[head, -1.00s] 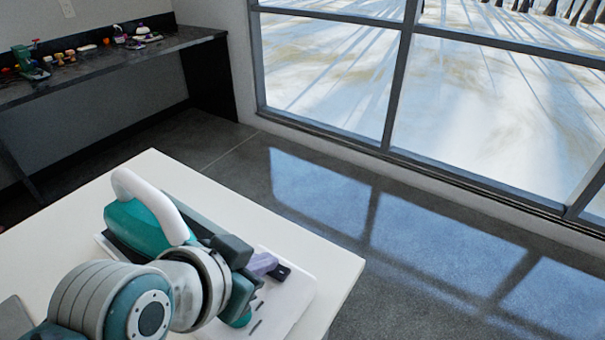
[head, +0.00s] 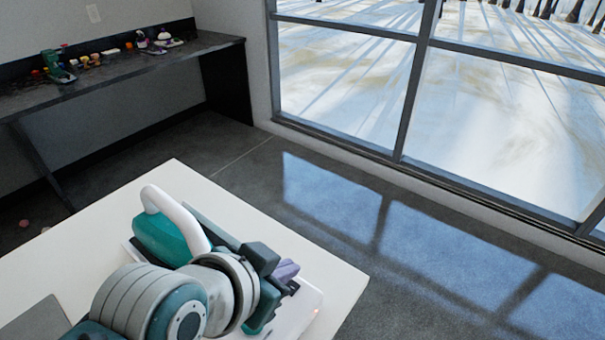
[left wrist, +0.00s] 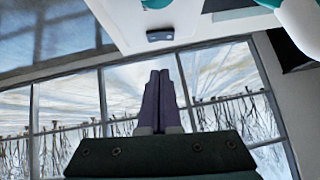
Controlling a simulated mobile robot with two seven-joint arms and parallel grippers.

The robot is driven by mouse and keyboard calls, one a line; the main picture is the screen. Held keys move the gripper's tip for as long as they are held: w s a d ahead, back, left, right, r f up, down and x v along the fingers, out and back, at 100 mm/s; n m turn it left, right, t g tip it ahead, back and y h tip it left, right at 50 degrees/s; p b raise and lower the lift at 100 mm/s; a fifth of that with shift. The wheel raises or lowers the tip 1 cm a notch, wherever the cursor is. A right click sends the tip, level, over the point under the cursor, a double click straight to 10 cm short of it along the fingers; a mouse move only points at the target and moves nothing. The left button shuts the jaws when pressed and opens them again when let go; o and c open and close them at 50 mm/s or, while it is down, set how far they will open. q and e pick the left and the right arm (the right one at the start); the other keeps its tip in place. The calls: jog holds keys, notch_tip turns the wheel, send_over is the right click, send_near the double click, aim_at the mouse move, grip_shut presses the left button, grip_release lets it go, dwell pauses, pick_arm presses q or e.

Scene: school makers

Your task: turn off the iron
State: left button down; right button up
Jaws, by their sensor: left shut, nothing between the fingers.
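The iron (head: 160,238), teal with a white handle, rests on a white base plate (head: 308,306) on the white table. My left arm covers part of the iron and the plate. My left gripper (head: 290,268) has purple fingers, shut and empty, over the plate's right part. Beside the fingertips is a small dark part with an orange spot (head: 293,287), partly hidden. In the left wrist view a small dark switch-like block (left wrist: 160,35) sits on the white plate, beyond the shut fingertips (left wrist: 159,72). The iron's white handle (left wrist: 302,22) shows at top right there. My right gripper is not in view.
The white table (head: 180,178) has a free strip along its far edge. A grey flat item (head: 38,325) lies at its near left. A dark bench (head: 120,72) with several small objects stands at the back left. Large windows (head: 350,80) and open floor lie beyond the table.

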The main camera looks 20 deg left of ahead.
pick_arm(q)
jog(key=p+v, duration=0.1)
jog(key=v, duration=0.8)
jog(key=shift+s+r, duration=0.15)
jog(key=shift+s, duration=0.2)
jog(key=shift+a, duration=0.1)
jog(key=a+f+t+b, duration=0.1)
jog(key=b, duration=0.2)
jog(key=a+f+b, duration=0.1)
jog(key=f+b, duration=0.1)
jog(key=b, duration=0.2)
jog(key=a+f+t+b, duration=0.1)
jog(key=f+b, duration=0.1)
jog(key=b, duration=0.2)
jog(key=shift+s+a+f+t, duration=0.2)
jog(key=shift+s+a+t, duration=0.1)
jog(key=shift+s+a, duration=0.05)
jog(key=s+t+h+b, duration=0.1)
jog(key=b, duration=0.4)
jog(key=s+t+h+b, duration=0.1)
jog(key=t+b, duration=0.1)
jog(key=b, duration=0.3)
jog(key=shift+d+r+h, duration=0.15)
jog(key=shift+d+h, duration=0.1)
jog(key=shift+h, duration=0.05)
